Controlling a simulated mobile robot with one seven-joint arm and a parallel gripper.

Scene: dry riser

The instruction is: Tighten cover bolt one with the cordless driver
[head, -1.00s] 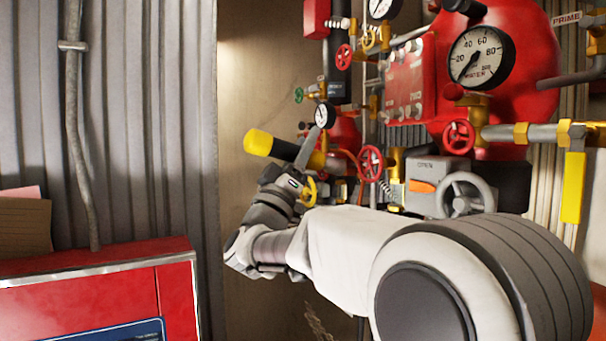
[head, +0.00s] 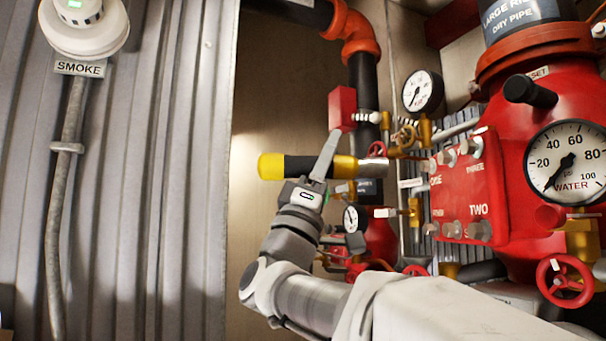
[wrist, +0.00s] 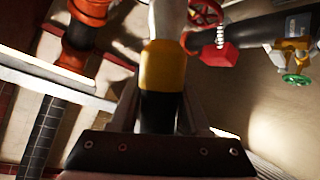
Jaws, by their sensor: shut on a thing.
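The cordless driver (head: 300,167) is a black cylinder with a yellow end, a yellow band and a grey tip. My gripper (head: 326,156) is shut around it and holds it level, tip to the right. In the wrist view the driver's yellow band (wrist: 163,66) and black body (wrist: 158,112) lie between the fingers (wrist: 160,108). The red cover plate (head: 458,192) is right of the tip, with several grey bolts along its top and bottom. One label reads TWO; the left labels are hard to read, so I cannot single out bolt one. The tip appears apart from the bolts.
Pressure gauges (head: 423,91) and brass valves (head: 424,131) surround the plate. A red box (head: 342,108) and a black pipe (head: 363,82) stand close behind the driver. A corrugated wall (head: 170,200) with a smoke detector (head: 84,22) is at left. Bare panel lies left of the driver.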

